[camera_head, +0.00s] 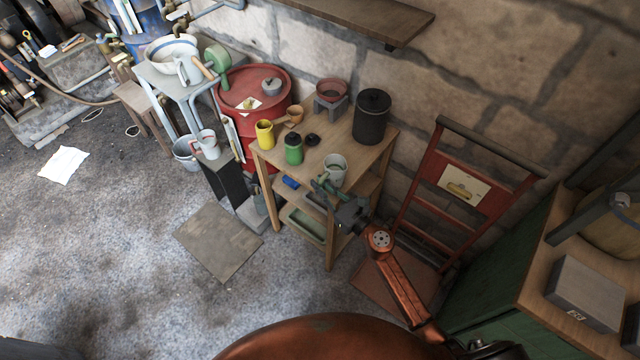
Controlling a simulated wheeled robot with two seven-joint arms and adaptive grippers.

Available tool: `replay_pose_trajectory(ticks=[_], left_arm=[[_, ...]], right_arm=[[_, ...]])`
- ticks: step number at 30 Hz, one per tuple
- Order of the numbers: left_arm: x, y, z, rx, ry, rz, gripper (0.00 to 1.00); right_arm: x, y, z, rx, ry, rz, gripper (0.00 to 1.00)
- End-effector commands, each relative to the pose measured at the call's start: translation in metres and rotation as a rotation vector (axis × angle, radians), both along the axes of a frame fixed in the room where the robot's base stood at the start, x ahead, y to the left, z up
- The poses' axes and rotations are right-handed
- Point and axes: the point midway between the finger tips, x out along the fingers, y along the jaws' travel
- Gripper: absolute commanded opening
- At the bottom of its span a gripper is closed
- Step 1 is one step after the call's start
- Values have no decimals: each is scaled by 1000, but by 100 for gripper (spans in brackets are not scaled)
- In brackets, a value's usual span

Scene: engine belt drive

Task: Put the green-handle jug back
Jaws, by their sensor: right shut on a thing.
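The green-handle jug (336,166) is a pale grey, open-topped jug at the front right edge of the small wooden table's top (345,141). Its green handle points toward the front, where my right gripper (327,188) is shut on it. The dark gripper covers part of the handle and the table edge. I cannot tell whether the jug's base touches the tabletop or hangs just above it. My left gripper is not in view.
On the tabletop stand a yellow mug (265,134), a green bottle (293,150), a small orange-brown cup (295,114), a reddish bowl on a stand (331,93) and a black canister (371,117). A red hand truck (470,190) stands to the right. A white jug (208,144) stands left.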

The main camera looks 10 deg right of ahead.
Motion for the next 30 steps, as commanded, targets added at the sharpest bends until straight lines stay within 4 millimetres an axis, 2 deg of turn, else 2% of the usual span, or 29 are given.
replay_pose_trajectory(ticks=[4, 5, 14, 23, 26, 30], left_arm=[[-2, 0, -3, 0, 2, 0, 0], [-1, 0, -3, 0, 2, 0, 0], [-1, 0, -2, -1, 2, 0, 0], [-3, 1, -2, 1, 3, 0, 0], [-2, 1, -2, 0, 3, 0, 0], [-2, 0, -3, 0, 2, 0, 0]], right_arm=[[0, 0, -3, 0, 0, 0, 0], [0, 0, -3, 0, 0, 0, 12], [0, 0, -2, 0, -1, 0, 32], [-2, -1, -3, 0, 1, 0, 32], [-10, -6, -3, 0, 1, -1, 32], [-33, -17, -4, 0, 3, -1, 32]])
